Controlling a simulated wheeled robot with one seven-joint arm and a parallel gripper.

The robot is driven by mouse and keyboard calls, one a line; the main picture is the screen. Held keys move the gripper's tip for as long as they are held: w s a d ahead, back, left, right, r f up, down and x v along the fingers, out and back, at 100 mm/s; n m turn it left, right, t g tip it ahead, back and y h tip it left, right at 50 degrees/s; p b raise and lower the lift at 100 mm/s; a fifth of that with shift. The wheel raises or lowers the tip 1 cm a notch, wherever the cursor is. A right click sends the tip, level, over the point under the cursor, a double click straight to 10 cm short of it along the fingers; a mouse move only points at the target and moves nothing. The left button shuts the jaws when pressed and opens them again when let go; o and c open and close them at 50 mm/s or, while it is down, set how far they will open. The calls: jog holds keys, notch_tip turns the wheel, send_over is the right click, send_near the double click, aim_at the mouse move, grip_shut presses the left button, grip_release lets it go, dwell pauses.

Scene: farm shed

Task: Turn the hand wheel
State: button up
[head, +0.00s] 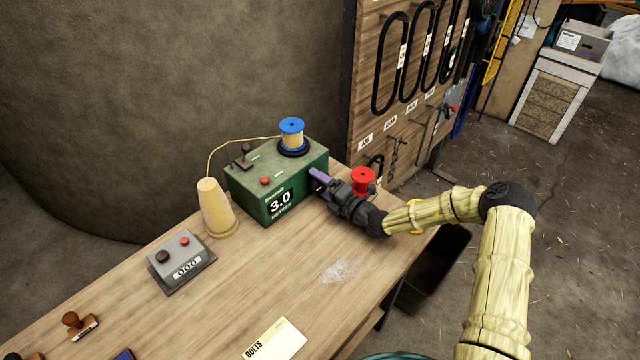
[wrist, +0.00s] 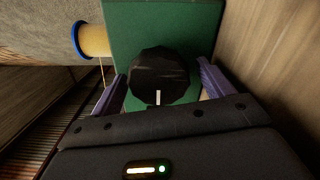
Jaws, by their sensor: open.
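The green box (head: 277,180), marked 3.0, stands on the wooden bench. In the wrist view, the hand wheel (wrist: 158,72) is a dark faceted knob with a white mark, on a green face of the box (wrist: 185,20). My gripper (head: 318,180) is at the right end of the box in the head view. In the wrist view, its purple fingers (wrist: 160,88) are open, one on each side of the wheel. I cannot tell whether either finger touches it. In the head view the wheel is hidden.
A blue spool (head: 291,136) sits on the box, with cord running to a cream cone (head: 214,208). A red spool (head: 363,179) is close behind my gripper. A grey counter box (head: 182,260) stands at left; the bench (head: 290,275) is mostly clear in front.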

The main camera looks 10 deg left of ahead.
jog(key=b+v, duration=0.1)
jog(key=v, duration=0.6)
dwell(0.3)
